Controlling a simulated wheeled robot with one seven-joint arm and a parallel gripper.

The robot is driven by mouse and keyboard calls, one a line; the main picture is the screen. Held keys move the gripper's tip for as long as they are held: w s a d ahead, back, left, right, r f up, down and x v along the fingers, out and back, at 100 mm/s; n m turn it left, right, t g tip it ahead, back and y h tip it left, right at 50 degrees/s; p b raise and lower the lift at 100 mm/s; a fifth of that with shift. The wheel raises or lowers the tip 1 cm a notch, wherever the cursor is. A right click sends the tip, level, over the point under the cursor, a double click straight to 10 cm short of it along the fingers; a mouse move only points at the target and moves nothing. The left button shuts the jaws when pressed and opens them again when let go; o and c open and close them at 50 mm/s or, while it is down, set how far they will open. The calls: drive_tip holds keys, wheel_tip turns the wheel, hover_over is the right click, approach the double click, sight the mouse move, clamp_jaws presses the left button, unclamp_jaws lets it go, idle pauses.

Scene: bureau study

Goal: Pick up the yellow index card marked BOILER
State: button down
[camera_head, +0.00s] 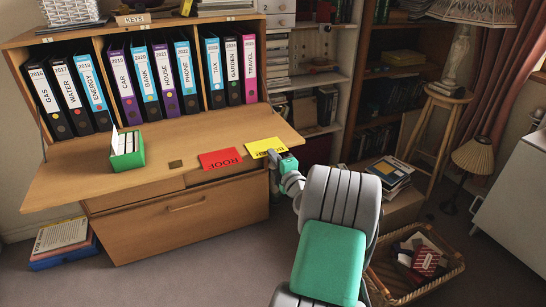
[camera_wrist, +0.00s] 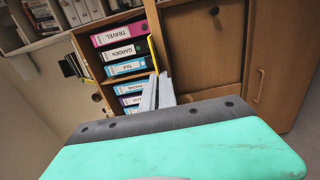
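The yellow index card (camera_head: 262,147) lies near the front right corner of the fold-down desk flap (camera_head: 160,180), dark lettering up. In the wrist view it shows edge-on as a thin yellow strip (camera_wrist: 152,52). My gripper (camera_head: 284,167) is at the flap's front right edge, at the near end of the card. In the wrist view its two grey fingers (camera_wrist: 157,90) stand close together with the card's edge running between them. They look shut on it, though the contact itself is hard to see.
A red card (camera_head: 220,159) lies left of the yellow one. A green card box (camera_head: 127,150) stands farther left on the flap. Labelled binders (camera_head: 140,80) fill the shelf behind. A wicker basket (camera_head: 445,262) and a stack of books (camera_head: 390,172) stand to the right.

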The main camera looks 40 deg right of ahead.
drive_tip(key=b+v, duration=0.5)
drive_tip(key=v, duration=0.1)
idle(0.9)
